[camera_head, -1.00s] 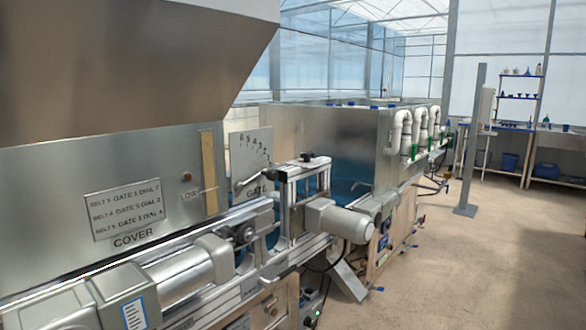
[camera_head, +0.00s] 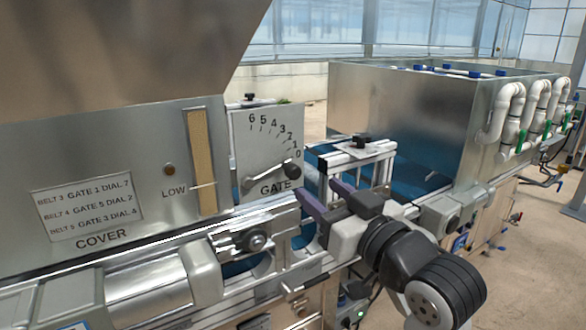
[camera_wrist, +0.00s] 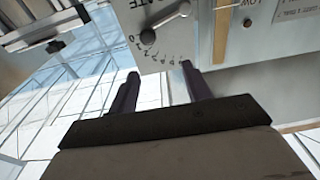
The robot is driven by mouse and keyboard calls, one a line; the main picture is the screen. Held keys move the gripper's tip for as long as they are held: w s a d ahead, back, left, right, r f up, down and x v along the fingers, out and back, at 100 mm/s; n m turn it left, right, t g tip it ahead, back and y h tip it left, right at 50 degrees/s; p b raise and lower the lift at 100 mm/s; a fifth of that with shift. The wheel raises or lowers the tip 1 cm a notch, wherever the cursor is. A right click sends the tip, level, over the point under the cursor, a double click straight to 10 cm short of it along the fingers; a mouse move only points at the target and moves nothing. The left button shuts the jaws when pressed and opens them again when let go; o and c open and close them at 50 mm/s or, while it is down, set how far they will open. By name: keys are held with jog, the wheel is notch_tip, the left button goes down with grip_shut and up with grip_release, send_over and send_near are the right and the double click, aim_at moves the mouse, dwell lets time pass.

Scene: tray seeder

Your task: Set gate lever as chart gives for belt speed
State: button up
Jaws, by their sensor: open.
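The gate lever (camera_head: 272,177) is a metal bar with a dark round knob (camera_head: 291,170) at its right end, close to the 0 of the scale. Its plate (camera_head: 245,150) carries the numbers 6 to 0 in an arc and the word GATE. The lever also shows upside down in the wrist view (camera_wrist: 168,21). The chart (camera_head: 88,206) at left appears to read belt 3 gate 1, belt 4 gate 5, belt 5 gate 3, with dial values. My gripper (camera_head: 320,193) is open and empty, right of and below the knob, apart from it. In the wrist view, my gripper (camera_wrist: 160,69) has fingertips beside the scale.
A level strip (camera_head: 202,160) marked LOW stands left of the plate. A metal frame with a black knob (camera_head: 361,141) stands close behind my gripper. Rails and a roller run below the plate. A large metal tank (camera_head: 400,100) with white pipes stands behind.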

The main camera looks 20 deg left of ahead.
aim_at(296, 174)
jog(key=shift+h, duration=0.5)
jog(key=p+x, duration=0.1)
jog(key=x, duration=0.3)
jog(key=f+x, duration=0.1)
jog(key=x, duration=0.3)
jog(key=w+p+x, duration=0.1)
jog(key=x, duration=0.3)
jog(key=shift+d+f+p, duration=0.25)
jog(key=shift+d+p, duration=0.1)
jog(key=shift+d, duration=0.1)
grip_shut()
